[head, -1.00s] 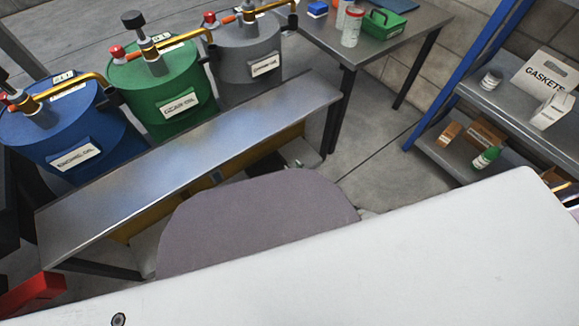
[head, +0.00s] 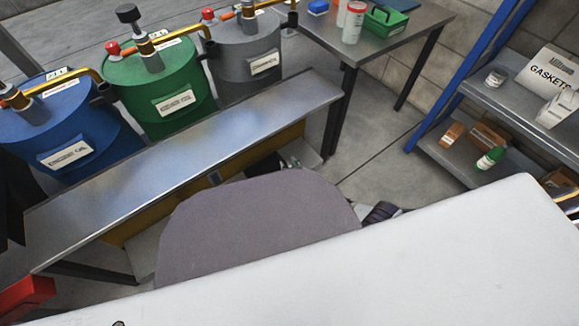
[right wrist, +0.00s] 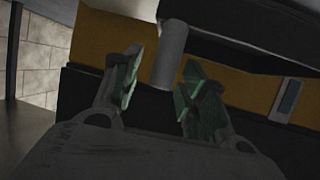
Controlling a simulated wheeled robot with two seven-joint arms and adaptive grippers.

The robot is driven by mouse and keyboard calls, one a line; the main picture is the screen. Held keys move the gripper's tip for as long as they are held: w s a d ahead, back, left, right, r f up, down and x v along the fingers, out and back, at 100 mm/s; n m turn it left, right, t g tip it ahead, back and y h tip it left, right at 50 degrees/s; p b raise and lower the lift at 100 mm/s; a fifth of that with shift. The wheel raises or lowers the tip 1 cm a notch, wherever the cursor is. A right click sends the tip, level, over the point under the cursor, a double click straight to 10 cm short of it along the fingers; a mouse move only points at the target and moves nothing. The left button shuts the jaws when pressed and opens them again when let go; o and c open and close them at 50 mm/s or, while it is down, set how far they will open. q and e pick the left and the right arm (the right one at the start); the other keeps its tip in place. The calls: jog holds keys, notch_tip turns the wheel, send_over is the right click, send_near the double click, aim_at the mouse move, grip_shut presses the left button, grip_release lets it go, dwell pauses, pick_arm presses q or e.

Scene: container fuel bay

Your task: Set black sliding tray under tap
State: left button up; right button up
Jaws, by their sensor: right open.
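The blue drum (head: 65,125), green drum (head: 160,85) and grey drum (head: 248,62) carry brass-coloured taps (head: 75,78) above a long metal bench (head: 190,150). My right gripper (right wrist: 160,92) is open in the right wrist view, its greenish fingers on either side of a short grey cylinder (right wrist: 170,55); contact is not clear. A black slab (right wrist: 250,35) runs above and right of it; I cannot tell whether it is the sliding tray. In the head view, a grey rounded shape hides much of the space below the bench. My left gripper is not in view.
An ochre panel (right wrist: 105,38) lies behind the fingers. A side table (head: 420,25) with a green carrier (head: 385,20) stands at the back. Shelves on the right hold a gaskets box (head: 550,72). A red object (head: 28,295) is at lower left. Open floor (head: 375,150) lies right of the bench.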

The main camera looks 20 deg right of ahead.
grip_shut()
dwell(0.3)
